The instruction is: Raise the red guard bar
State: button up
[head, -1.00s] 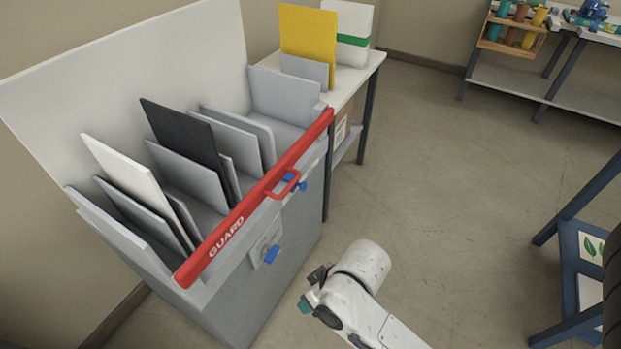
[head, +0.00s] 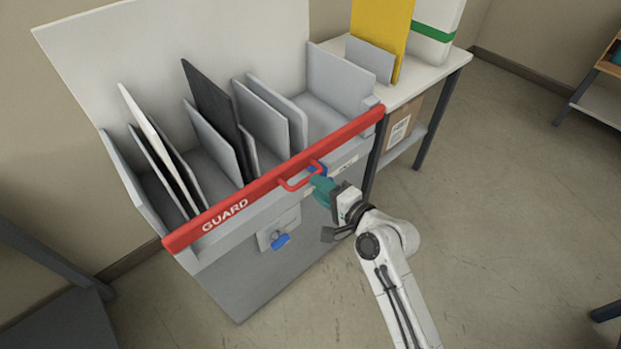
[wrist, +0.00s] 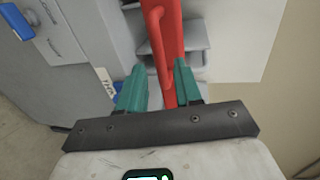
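The red guard bar (head: 275,181), marked GUARD, lies across the front of the grey slotted cabinet (head: 262,262). It has a red loop handle (head: 300,178) on its front. My gripper (head: 322,186) is at the handle, in front of the bar's right half. In the wrist view, my gripper (wrist: 158,85) has its two teal fingers apart. The handle (wrist: 157,45) and bar (wrist: 172,60) show between the fingers, with a gap visible on the left side. Whether a finger touches the handle cannot be told.
White, black and grey panels (head: 210,110) stand in the cabinet's slots. A blue knob (head: 281,240) sticks out below the bar. A side table (head: 440,72) with a yellow board (head: 380,30) stands at the right.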

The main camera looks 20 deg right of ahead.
aim_at(307, 178)
jog(key=shift+x, duration=2.6)
jog(key=shift+c, duration=0.4)
grip_shut()
